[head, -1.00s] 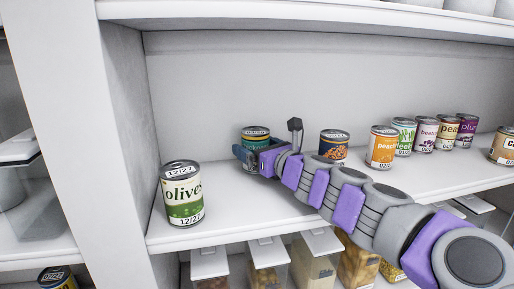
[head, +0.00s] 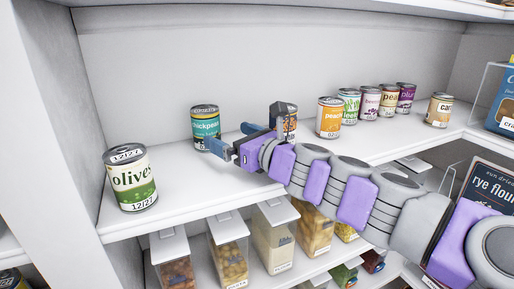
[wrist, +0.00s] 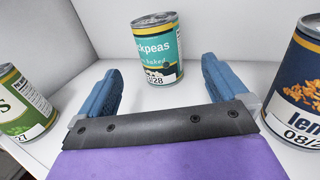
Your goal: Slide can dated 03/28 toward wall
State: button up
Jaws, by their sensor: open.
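The teal chickpeas can (head: 205,128) stands upright on the shelf near the back wall. Its date in the wrist view (wrist: 158,50) is partly hidden and ends in "/28". My gripper (head: 232,138) is open and empty, with its blue fingers pointing at this can from the right and front. In the wrist view the can stands beyond and between the two fingers, apart from them. The white shelf (head: 160,205) carries it.
The olives can (head: 132,178), dated 12/27, stands at the left front. A dark blue lentils can (wrist: 296,85) is close to my gripper's right. Peach (head: 330,118) and several other cans stand further right. Shelf between olives and chickpeas is clear.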

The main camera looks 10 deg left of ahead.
jog(key=shift+v, duration=3.75)
jog(key=shift+s+a+f, duration=0.1)
jog(key=shift+a, duration=0.05)
